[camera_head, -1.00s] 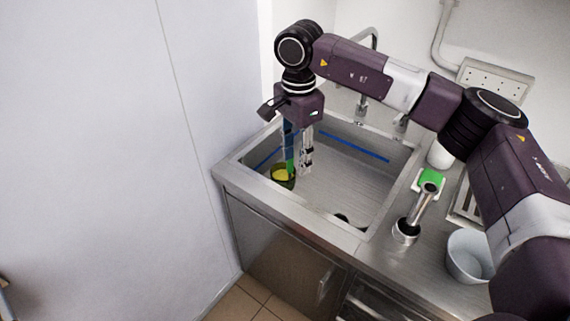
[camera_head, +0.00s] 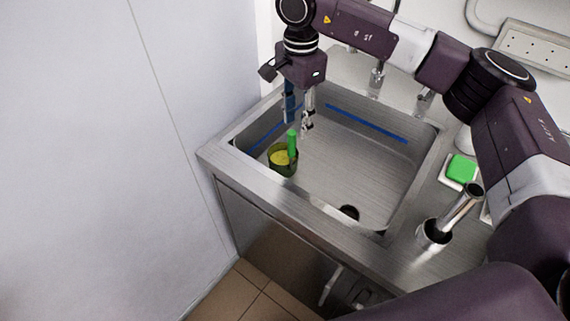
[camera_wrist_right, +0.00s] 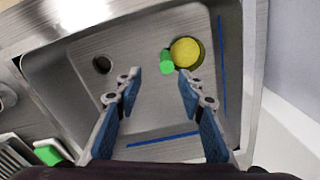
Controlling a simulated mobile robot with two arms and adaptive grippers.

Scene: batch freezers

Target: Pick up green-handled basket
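The green-handled basket is a small round dark-green container (camera_head: 284,167) with yellow contents and an upright bright-green handle (camera_head: 292,144). It stands in the sink near the left front corner. It also shows in the right wrist view (camera_wrist_right: 199,62), just beyond the fingertips, with the handle (camera_wrist_right: 167,62) pointing toward the camera. My right gripper (camera_head: 299,122) points down above the basket. Its two blue-padded fingers (camera_wrist_right: 161,82) are apart with nothing between them. The handle's top is close to the fingertips in the head view; I cannot tell the exact gap. My left gripper is not in view.
The steel sink (camera_head: 245,180) has raised walls around the basket and a drain (camera_head: 349,212). A tall white panel (camera_head: 90,150) stands close at left. A metal cylinder tool (camera_head: 455,217) and a green block (camera_head: 461,168) are on the right counter. Taps stand behind.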

